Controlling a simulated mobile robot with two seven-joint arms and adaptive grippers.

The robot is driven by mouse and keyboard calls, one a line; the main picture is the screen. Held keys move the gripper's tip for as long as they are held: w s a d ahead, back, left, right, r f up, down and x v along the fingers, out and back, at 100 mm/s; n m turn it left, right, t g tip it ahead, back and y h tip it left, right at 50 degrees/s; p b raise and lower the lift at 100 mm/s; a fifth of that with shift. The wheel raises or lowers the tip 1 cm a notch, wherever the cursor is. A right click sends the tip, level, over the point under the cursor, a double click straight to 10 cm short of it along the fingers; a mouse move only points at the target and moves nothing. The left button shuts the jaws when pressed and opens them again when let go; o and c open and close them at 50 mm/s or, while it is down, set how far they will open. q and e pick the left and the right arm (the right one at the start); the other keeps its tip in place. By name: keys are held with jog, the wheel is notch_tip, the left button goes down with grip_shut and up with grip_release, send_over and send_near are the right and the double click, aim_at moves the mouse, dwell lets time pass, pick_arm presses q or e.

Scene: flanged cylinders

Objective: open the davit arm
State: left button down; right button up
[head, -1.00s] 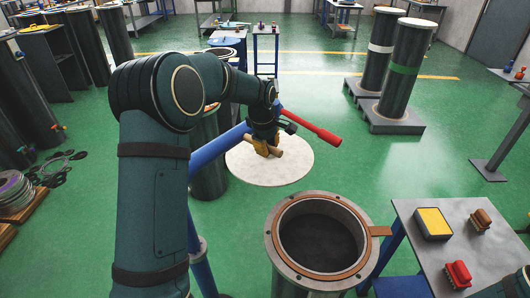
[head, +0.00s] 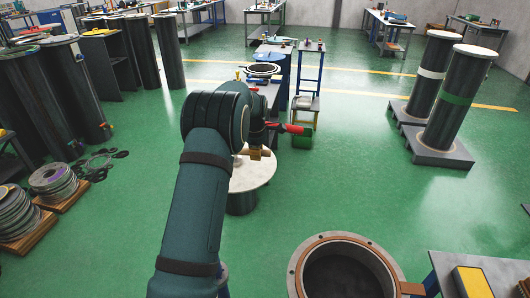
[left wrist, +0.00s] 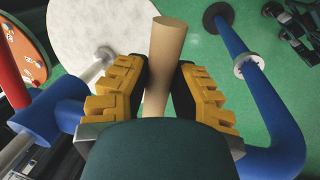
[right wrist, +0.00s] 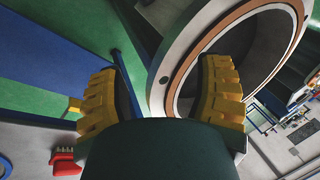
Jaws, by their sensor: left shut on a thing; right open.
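The davit arm shows in the left wrist view as blue pipe (left wrist: 275,110) with a tan round grip (left wrist: 165,60). My left gripper (head: 256,154) is shut on that grip; its yellow fingers (left wrist: 158,85) press on both sides. A pale round lid (head: 255,175) lies below the gripper, over a dark cylinder (head: 241,202). A red lever (head: 292,129) sticks out to the right of the gripper. The open flanged cylinder (head: 345,239) stands front right, its mouth uncovered. My right gripper (right wrist: 165,75) is open and empty by its rim (right wrist: 190,55). My left arm hides most of the davit.
A small table (head: 500,266) with a yellow-topped box (head: 472,282) stands at front right. Two tall dark cylinders (head: 455,105) stand at right. Coiled discs (head: 55,180) lie at left.

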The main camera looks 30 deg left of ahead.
pick_arm(q)
jog(key=c, duration=0.8)
grip_release()
jog(key=shift+f, duration=0.1)
jog(key=shift+o, duration=0.2)
jog(key=shift+r, duration=0.25)
notch_tip(320, 180, up, 11)
jog(key=s+d, duration=0.1)
jog(key=s, duration=0.1)
jog(key=shift+r, duration=0.2)
